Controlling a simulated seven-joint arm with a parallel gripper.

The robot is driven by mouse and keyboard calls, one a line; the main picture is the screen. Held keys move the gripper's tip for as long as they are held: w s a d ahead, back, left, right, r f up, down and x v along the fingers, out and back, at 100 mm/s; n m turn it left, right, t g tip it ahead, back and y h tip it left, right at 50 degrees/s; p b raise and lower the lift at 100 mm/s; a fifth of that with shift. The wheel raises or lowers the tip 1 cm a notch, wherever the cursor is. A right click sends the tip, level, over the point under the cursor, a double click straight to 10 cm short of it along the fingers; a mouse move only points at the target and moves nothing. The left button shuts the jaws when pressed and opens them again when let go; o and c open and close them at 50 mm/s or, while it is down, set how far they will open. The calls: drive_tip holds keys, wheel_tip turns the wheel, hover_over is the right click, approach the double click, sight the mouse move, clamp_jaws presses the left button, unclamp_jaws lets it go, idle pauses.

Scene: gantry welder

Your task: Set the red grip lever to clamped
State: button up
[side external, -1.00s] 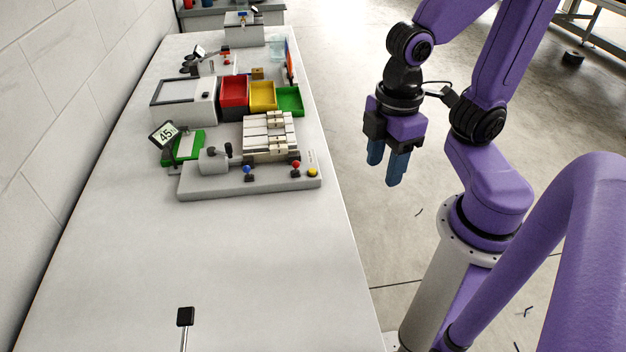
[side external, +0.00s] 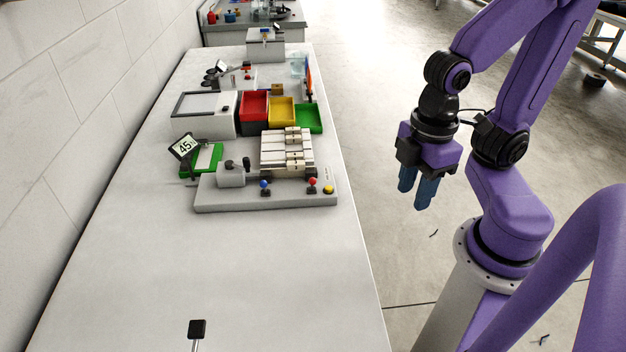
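A red-knobbed lever (side external: 312,183) stands at the front right of a grey machine base (side external: 230,206) on the bench. It looks upright; its exact setting is too small to read. A blue-knobbed lever (side external: 264,185) stands to its left, and a yellow button (side external: 328,189) sits to its right. Pale slotted blocks (side external: 287,150) lie on the machine behind the levers. My gripper (side external: 416,200) hangs over the floor to the right of the bench, well apart from the lever. Its two blue fingers point down with a narrow gap between them, and nothing shows in it.
Red (side external: 254,106), yellow (side external: 281,112) and green (side external: 308,119) bins stand behind the machine. A display reading 45 (side external: 185,146) stands at its left. A black-tipped post (side external: 197,329) rises at the near edge.

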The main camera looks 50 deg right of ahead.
drive_tip(key=shift+w, duration=0.1)
drive_tip(key=c, duration=0.5)
drive_tip(key=shift+w+a+f+h, duration=0.1)
drive_tip(key=shift+w+a+h, duration=0.1)
drive_tip(key=shift+w+h, duration=0.1)
clamp_jaws()
drive_tip(key=w+a+f+n+t+h, duration=0.1)
drive_tip(key=w+a+f+n+h, duration=0.2)
drive_tip(key=w, duration=0.6)
drive_tip(key=w+a+f+n+t+h, duration=0.2)
drive_tip(key=w+a+f+n+h, duration=0.2)
drive_tip(key=w+a+f+h, duration=0.2)
drive_tip(key=shift+w+a+f+t+h, duration=0.15)
drive_tip(key=shift+w+a+t+h, duration=0.15)
drive_tip(key=shift+w+a+h, duration=1.3)
drive_tip(key=shift+w+a+y, duration=0.35)
drive_tip(key=shift+w+y, duration=0.15)
drive_tip(key=shift+w, duration=0.05)
